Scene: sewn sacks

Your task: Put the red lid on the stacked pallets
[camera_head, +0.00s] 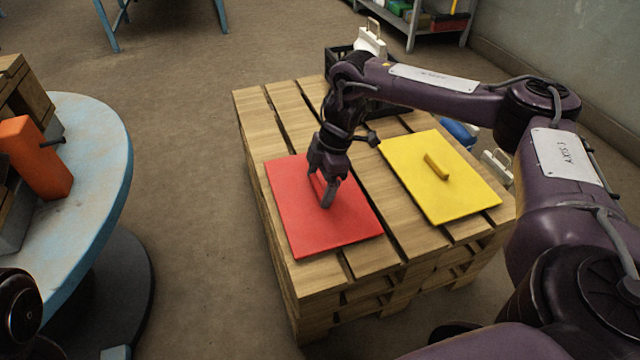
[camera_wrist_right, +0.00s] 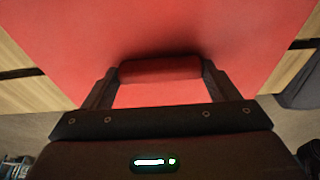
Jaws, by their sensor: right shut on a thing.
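The red lid (camera_head: 300,225) is a flat square panel lying on the left front part of the stacked wooden pallets (camera_head: 251,110). Its front corner reaches close to the pallets' front left edge. My right gripper (camera_head: 326,196) comes down over the lid and is shut on its raised handle. In the right wrist view the red handle (camera_wrist_right: 160,71) sits between the two fingers, with the red panel (camera_wrist_right: 200,25) behind it. From these frames I cannot tell whether the lid rests on the slats or is slightly above them. My left gripper is not in view.
A yellow lid (camera_head: 455,185) with a handle lies on the pallets to the right. A dark crate (camera_head: 338,56) is at the pallets' far side. A round blue table (camera_head: 100,150) with an orange object (camera_head: 35,160) stands at left. The floor between is clear.

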